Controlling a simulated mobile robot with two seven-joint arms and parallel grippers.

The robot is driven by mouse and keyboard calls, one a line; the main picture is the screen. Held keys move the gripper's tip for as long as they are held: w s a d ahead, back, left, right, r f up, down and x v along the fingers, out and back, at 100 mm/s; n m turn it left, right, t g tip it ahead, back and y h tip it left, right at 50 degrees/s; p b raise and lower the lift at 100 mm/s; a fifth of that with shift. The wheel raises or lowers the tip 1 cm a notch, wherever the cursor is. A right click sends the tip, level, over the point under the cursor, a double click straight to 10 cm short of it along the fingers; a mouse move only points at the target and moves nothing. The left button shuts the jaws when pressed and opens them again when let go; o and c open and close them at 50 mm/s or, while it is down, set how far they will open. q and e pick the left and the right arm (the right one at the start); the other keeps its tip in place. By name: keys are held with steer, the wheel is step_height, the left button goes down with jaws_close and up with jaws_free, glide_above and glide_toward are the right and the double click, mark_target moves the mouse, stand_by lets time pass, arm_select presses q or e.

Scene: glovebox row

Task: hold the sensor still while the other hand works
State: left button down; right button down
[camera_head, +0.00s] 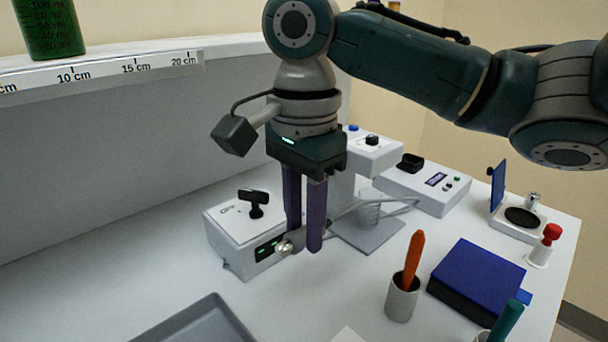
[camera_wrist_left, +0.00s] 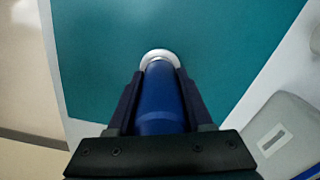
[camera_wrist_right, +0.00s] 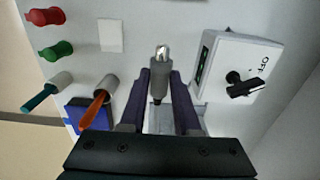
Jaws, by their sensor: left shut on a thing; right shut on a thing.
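In the left wrist view, my left gripper (camera_wrist_left: 160,76) is shut on a blue cylinder (camera_wrist_left: 160,103), which appears to be the sensor. Its far end meets a white ring (camera_wrist_left: 158,54) in front of a teal surface (camera_wrist_left: 220,40). The left gripper is outside the head view. My right gripper (camera_head: 304,246) points down beside the white switch box and is shut on a grey plug (camera_wrist_right: 158,88). The plug's silver tip (camera_wrist_right: 161,53) sticks out beyond the fingers; it also shows in the head view (camera_head: 285,246). Its tip looks free.
The white switch box (camera_head: 228,232) has a black knob and green display. A cup with an orange tool (camera_head: 411,262) and a blue block (camera_head: 475,281) stand to the right. A grey tray (camera_head: 195,325) lies in front. White instruments (camera_head: 425,188) line the back.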

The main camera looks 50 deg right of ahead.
arm_select(q)
steer(key=shift+c, duration=1.1)
jaws_free()
step_height(320, 180, up, 12)
